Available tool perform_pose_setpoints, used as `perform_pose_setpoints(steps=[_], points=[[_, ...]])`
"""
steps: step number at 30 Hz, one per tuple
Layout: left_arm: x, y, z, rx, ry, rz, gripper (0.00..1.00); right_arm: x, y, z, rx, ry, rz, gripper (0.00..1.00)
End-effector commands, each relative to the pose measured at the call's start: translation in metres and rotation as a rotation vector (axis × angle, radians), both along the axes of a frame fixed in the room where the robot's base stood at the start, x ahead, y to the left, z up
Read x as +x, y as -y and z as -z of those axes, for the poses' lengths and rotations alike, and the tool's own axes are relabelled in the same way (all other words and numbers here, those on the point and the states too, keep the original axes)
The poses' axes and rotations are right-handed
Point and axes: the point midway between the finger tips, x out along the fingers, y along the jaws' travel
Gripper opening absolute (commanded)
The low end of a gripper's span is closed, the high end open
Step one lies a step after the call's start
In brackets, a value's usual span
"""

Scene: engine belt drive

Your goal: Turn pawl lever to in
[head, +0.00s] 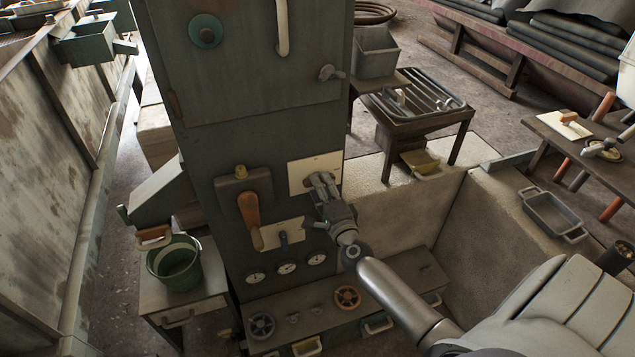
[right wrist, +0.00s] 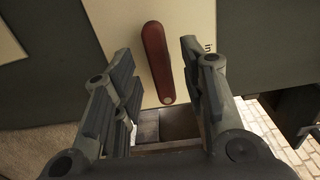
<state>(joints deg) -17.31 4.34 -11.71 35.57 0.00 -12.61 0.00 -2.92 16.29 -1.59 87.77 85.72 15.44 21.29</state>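A dark red pawl lever (right wrist: 156,62) is mounted on a cream plate (right wrist: 118,30) in the right wrist view. It lies nearly along the picture's height, with a pale round spot at its lower end. The word "in" is on the plate to its right. My right gripper (right wrist: 156,92) is open, with one finger on each side of the lever and a visible gap to both. My left gripper is not in view.
Several gauges (head: 287,268) and handwheels (head: 347,297) are lower down. A green bucket (head: 174,263) stands at left.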

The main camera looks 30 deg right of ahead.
Motion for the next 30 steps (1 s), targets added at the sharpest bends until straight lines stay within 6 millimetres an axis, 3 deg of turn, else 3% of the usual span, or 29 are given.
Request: perform_pose_setpoints(steps=[6,17,26,30], points=[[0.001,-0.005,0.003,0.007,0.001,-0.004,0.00,0.021,0.005,0.000,-0.001,0.000,0.000,0.39],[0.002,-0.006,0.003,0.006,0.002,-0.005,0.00,0.025,0.006,0.001,-0.001,-0.001,-0.001,0.39],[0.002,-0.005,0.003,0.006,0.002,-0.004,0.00,0.025,0.006,0.001,-0.001,-0.001,-0.001,0.01],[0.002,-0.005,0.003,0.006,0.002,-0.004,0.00,0.025,0.006,0.001,-0.003,-0.002,-0.001,0.00]])
